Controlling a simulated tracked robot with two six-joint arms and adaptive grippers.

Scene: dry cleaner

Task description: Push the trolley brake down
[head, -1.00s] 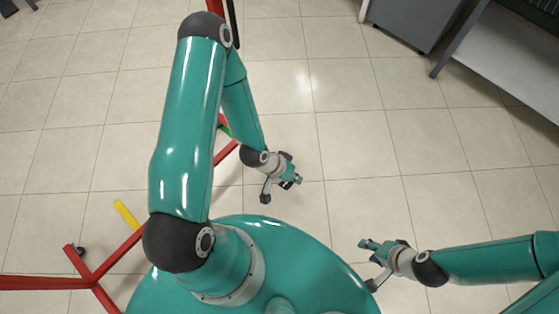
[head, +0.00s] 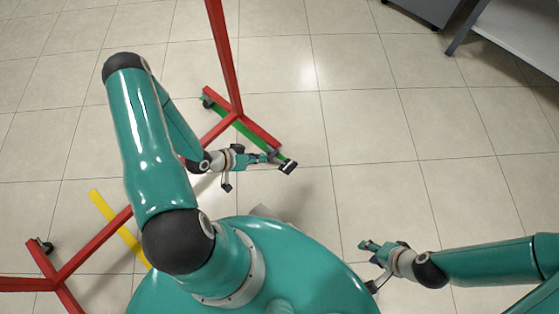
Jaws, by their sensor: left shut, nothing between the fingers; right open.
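The red trolley frame (head: 225,65) stands on the floor at the left, with splayed legs. A green bar (head: 246,131) lies along its right leg pair. A small black part (head: 288,167) with a pale stripe sits at the bar's right end; I cannot tell whether it is the brake pedal or a wheel. My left gripper (head: 268,157) is shut and empty, with its tips just left of this black part. Whether they touch is unclear. My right gripper (head: 368,246) is open and empty at the lower right, away from the trolley.
A yellow bar (head: 117,225) lies by the trolley's lower left leg, and a black wheel (head: 46,246) shows there. A grey cabinet (head: 425,8) and a table (head: 505,40) stand at the top right. The tiled floor (head: 360,130) between is clear.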

